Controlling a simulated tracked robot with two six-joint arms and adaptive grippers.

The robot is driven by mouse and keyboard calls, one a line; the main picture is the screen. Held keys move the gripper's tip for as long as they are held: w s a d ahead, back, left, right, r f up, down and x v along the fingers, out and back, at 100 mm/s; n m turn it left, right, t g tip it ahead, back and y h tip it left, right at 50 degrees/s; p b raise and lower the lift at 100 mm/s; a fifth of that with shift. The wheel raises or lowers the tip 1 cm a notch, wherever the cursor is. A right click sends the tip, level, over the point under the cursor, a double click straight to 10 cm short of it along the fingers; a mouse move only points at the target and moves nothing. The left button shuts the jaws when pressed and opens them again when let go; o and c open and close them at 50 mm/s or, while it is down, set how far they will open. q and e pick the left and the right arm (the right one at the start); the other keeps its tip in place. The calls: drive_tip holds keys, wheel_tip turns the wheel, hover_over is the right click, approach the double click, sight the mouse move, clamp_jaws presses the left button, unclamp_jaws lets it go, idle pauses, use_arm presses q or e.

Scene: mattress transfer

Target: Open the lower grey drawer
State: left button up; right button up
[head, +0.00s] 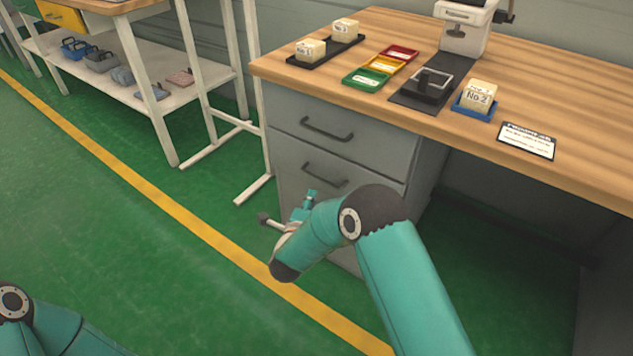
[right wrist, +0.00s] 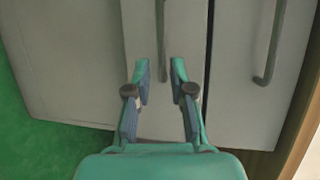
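The grey cabinet under the bench has an upper drawer (head: 289,122) and a lower grey drawer (head: 290,163), each with a dark bar handle. Both drawers look closed. The lower handle (head: 325,175) shows just above my right arm. My right gripper (head: 308,197) is in front of the cabinet, partly hidden by its own arm. In the right wrist view the right gripper (right wrist: 162,70) is open, its two fingers apart. The lower handle (right wrist: 162,40) lines up with the gap between them; I cannot tell whether they touch it. My left gripper is out of view.
The wooden benchtop (head: 580,120) holds coloured trays (head: 382,67), a blue holder (head: 475,108) and a label card (head: 527,141). A white shelf rack (head: 190,100) stands left of the cabinet. The green floor (head: 120,220) in front is clear.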

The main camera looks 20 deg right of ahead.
sight(319, 177)
drive_tip(key=b+x, duration=0.2)
drive_tip(key=x, duration=0.9)
drive_tip(key=shift+w+d+f, duration=0.1)
drive_tip(key=shift+w+d, duration=0.05)
clamp_jaws()
